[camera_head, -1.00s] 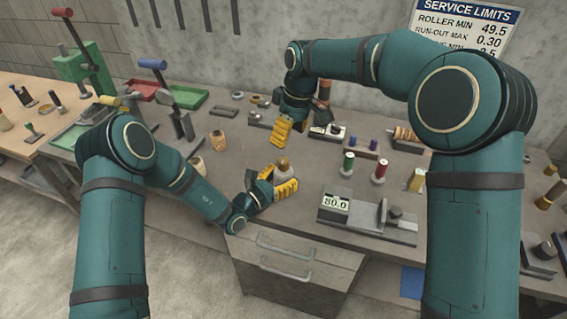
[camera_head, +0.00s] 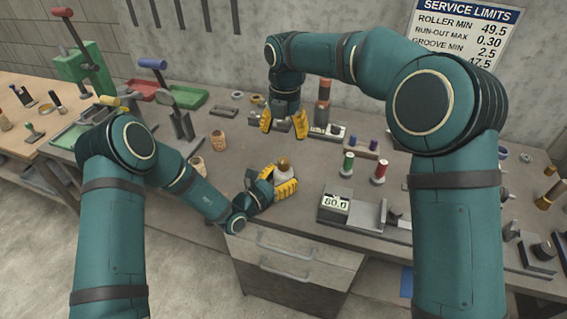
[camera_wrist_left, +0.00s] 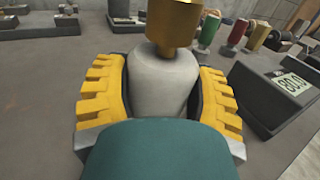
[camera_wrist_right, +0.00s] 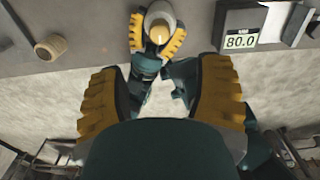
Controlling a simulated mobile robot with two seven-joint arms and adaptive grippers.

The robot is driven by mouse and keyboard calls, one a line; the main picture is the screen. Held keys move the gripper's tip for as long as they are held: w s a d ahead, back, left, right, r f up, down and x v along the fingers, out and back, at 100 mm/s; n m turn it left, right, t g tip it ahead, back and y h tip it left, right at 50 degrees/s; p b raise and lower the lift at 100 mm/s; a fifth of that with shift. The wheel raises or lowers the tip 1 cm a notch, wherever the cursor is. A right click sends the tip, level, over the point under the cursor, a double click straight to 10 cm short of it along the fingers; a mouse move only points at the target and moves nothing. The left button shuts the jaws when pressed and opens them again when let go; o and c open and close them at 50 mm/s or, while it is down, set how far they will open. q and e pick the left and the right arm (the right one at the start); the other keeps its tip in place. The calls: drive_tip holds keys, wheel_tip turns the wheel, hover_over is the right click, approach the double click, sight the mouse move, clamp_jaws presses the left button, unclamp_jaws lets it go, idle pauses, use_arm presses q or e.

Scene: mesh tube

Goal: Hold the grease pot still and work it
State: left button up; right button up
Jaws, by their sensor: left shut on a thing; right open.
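The grease pot (camera_head: 284,171) is a pale grey body with a brass top, upright on the bench near its front edge. My left gripper (camera_head: 278,183) is shut around its body from the front; in the left wrist view the pale pot (camera_wrist_left: 160,85) stands between the yellow finger pads, its brass top (camera_wrist_left: 172,25) above them. My right gripper (camera_head: 284,122) is open and empty, pointing down, behind and above the pot. In the right wrist view the pot (camera_wrist_right: 160,22) and the left gripper show beyond its open fingers (camera_wrist_right: 165,85).
Wicker-coloured cups (camera_head: 197,166) stand to the left. Bare bench lies between the cups and the pot.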

sight(284, 160)
wheel_tip(284, 160, down, 12)
drive_tip(key=n, duration=0.2)
drive_tip(key=shift+a+n, duration=0.1)
drive_tip(key=shift+n, duration=0.2)
idle(0.3)
clamp_jaws()
